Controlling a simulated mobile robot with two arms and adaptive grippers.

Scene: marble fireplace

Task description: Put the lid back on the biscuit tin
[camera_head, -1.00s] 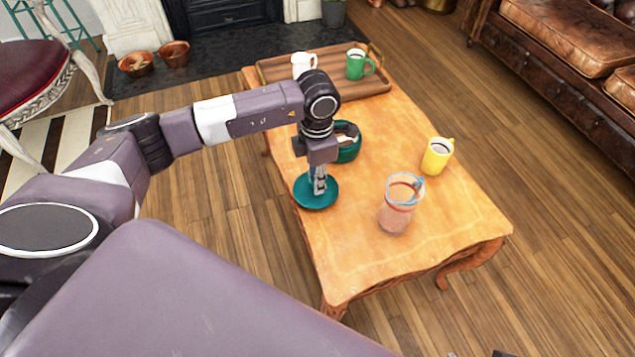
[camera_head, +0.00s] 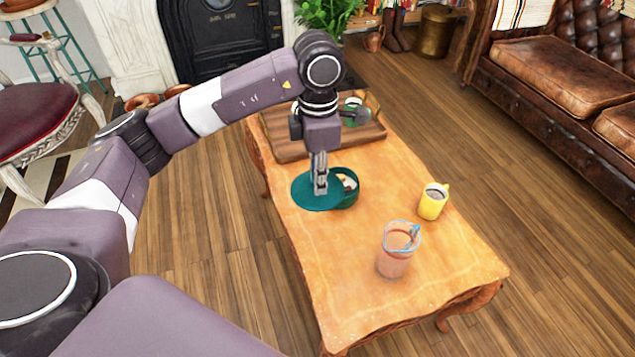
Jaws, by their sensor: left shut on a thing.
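My left gripper (camera_head: 320,189) points down and is shut on the teal round lid (camera_head: 304,193). The lid looks about level and is held at the left of the teal biscuit tin (camera_head: 347,200). In the picture the lid and gripper cover the left part of the tin. The tin stands on the wooden table, and its right part is open with pale biscuits (camera_head: 350,183) showing inside. I cannot tell whether the lid touches the tin's rim. My right gripper is not in view.
A yellow mug (camera_head: 433,202) and a glass pitcher (camera_head: 396,252) with a pinkish drink stand right of the tin on the table (camera_head: 340,275). A wooden tray (camera_head: 290,148) with a green mug (camera_head: 352,104) is behind, partly hidden by my arm. The table's front left is clear.

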